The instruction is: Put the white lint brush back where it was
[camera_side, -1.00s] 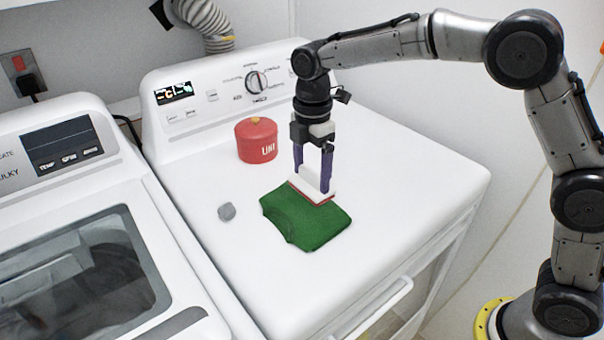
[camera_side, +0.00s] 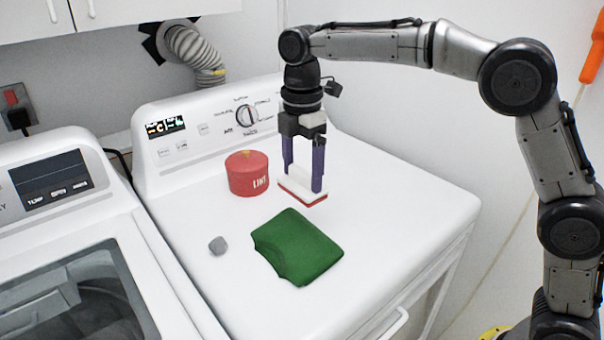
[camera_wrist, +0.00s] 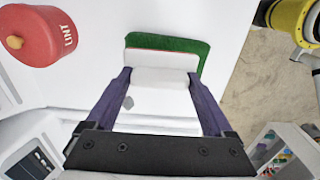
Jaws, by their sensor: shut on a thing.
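The white lint brush (camera_side: 300,188) has a white body and a red underside. My gripper (camera_side: 303,180) is shut on it, with a purple finger on each side. In the side view the brush is over the dryer top, right of the red lint canister and behind the green cloth (camera_side: 300,248). I cannot tell whether its underside touches the surface. The wrist view shows the brush (camera_wrist: 162,62) between the fingers (camera_wrist: 162,85), with the green cloth (camera_wrist: 190,42) partly hidden behind it.
The red canister (camera_side: 247,180) marked LINT stands close to the left of the brush. A grey lint lump (camera_side: 217,245) lies left of the cloth. The white dryer top (camera_side: 400,200) is clear to the right. A control panel (camera_side: 210,125) rises at the back.

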